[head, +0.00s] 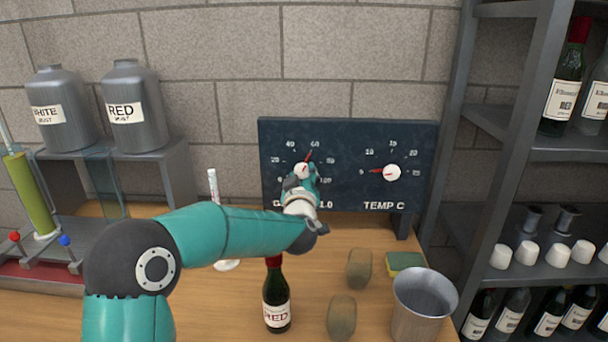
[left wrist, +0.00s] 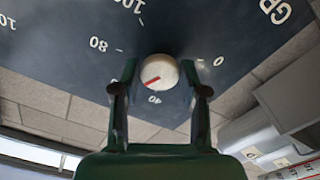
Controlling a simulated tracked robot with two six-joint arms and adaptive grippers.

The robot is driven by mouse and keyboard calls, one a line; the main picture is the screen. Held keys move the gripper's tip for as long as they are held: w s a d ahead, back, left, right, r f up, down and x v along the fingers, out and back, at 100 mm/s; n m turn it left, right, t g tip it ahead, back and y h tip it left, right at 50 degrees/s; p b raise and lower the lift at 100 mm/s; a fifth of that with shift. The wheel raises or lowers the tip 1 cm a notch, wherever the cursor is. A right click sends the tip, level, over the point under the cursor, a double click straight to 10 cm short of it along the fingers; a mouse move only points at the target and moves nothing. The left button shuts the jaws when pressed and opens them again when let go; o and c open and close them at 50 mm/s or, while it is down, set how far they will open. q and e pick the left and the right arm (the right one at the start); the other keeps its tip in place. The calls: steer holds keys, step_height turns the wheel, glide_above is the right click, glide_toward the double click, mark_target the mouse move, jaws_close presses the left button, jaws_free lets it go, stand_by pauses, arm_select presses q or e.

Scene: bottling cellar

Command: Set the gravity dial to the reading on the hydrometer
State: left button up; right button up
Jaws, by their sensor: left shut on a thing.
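The gravity dial (head: 302,170) is the left white knob on the dark board, with a red pointer. The pointer points up and slightly right, between 40 and 60 and nearer 60. My left gripper (head: 302,181) is shut on this knob and hides part of its scale. In the left wrist view the knob (left wrist: 159,70) sits between the two fingertips (left wrist: 160,88), its pointer towards the lower left. My right gripper is not in view.
A temperature dial (head: 392,172) is on the same board (head: 348,135). A red-labelled bottle (head: 276,300), two brownish blocks, a sponge (head: 404,262) and a metal bucket (head: 422,310) stand in front. A yellow-green cylinder (head: 36,195) is at left. A bottle rack (head: 445,130) bounds the right.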

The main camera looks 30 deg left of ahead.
arm_select(q)
steer(key=shift+w+d+f, duration=0.1)
steer(key=shift+d+f, duration=0.15)
steer(key=shift+f, duration=0.2)
steer(key=o, duration=1)
steer(key=shift+o, duration=0.5)
steer(key=shift+a+r, duration=0.15)
steer(key=shift+r, duration=0.1)
steer(key=v, duration=1.2)
